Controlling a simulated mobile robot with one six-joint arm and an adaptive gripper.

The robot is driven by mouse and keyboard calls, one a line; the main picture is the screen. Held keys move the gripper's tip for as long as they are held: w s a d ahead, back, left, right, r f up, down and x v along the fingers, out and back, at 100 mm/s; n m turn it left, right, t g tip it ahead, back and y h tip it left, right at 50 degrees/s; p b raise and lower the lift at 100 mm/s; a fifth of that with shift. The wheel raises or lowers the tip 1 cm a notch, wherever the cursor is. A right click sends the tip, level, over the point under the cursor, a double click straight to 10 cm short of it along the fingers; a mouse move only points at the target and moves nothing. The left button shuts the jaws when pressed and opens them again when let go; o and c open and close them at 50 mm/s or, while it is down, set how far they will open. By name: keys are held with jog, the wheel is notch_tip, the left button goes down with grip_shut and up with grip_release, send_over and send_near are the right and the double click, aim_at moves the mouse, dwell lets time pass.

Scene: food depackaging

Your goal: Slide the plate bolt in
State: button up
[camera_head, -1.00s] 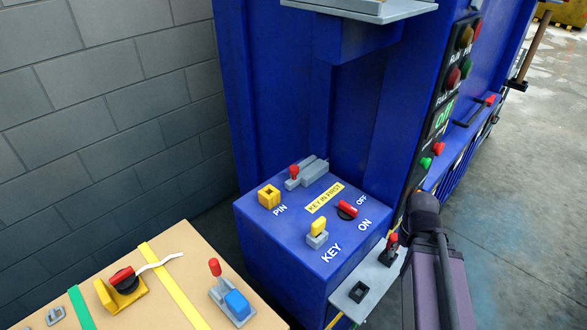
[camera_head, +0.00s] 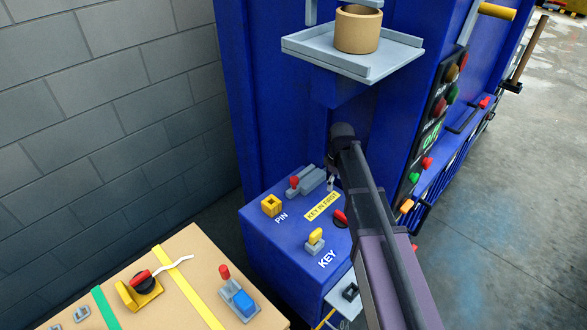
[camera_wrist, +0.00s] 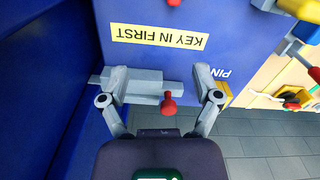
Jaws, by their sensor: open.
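The plate bolt, a grey sliding bolt with a red knob, lies on top of the blue box near the back wall (camera_head: 308,181). In the wrist view its grey body (camera_wrist: 145,82) runs across the picture, and its red knob (camera_wrist: 168,104) is between my fingers. My gripper (camera_wrist: 160,80) is open, with one finger over the grey body and the other past the knob end. Whether either finger touches the bolt is unclear. In the head view my gripper (camera_head: 332,180) is just right of the bolt, partly hidden by my arm.
On the box top (camera_head: 275,234) are a yellow pin socket (camera_head: 271,205), a yellow key (camera_head: 315,237), a red switch (camera_head: 340,216) and a label (camera_head: 322,206). A grey shelf (camera_head: 300,43) with a brown cup (camera_head: 358,30) overhangs. A cardboard box (camera_head: 200,250) stands front left.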

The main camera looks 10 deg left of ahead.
aim_at(294, 179)
jog(key=w+a+r+n+p, duration=0.2)
jog(key=a+r+n, duration=0.1)
jog(key=a, duration=0.4)
jog(key=w+a+r+n+p, duration=0.2)
jog(key=a+r+n+p, duration=0.1)
jog(key=a, duration=0.4)
jog(key=shift+w+a+r+n, duration=0.3)
jog(key=shift+a+n, duration=0.05)
jog(key=shift+n, duration=0.15)
jog(key=shift+f, duration=0.15)
notch_tip(294, 179, down, 14)
jog(key=b, duration=1.3)
jog(key=shift+r+b, duration=0.25)
jog(key=shift+b, duration=0.05)
